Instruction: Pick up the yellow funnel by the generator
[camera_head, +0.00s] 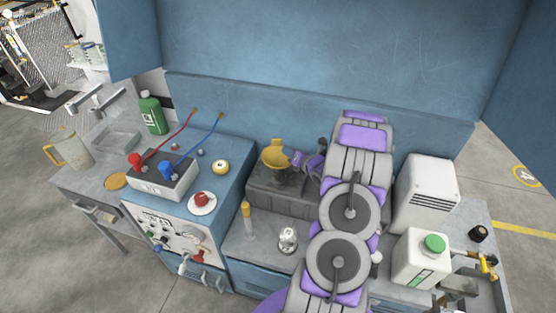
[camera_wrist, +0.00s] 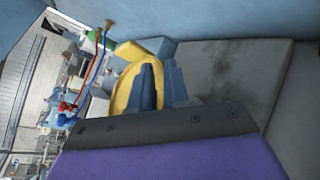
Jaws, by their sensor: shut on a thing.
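The yellow funnel (camera_head: 273,156) is at the back of the bench, at the dark grey boxy unit (camera_head: 265,201) in the head view. I cannot tell whether the funnel touches that unit. My gripper (camera_head: 297,158) reaches the funnel from the right and is shut on it. In the wrist view the yellow funnel (camera_wrist: 128,56) shows its curved rim around the blue-grey fingers of my gripper (camera_wrist: 158,72). The fingers hide part of the funnel. My grey and purple arm hides the bench to the right of the unit.
Left are a grey box with red and blue cables (camera_head: 163,180), a green bottle (camera_head: 152,113) and a yellow-handled jug (camera_head: 70,150). A small metal part (camera_head: 288,239) stands in front. Right are a white vented box (camera_head: 426,193) and a white canister (camera_head: 419,259). A blue wall (camera_head: 320,50) rises behind.

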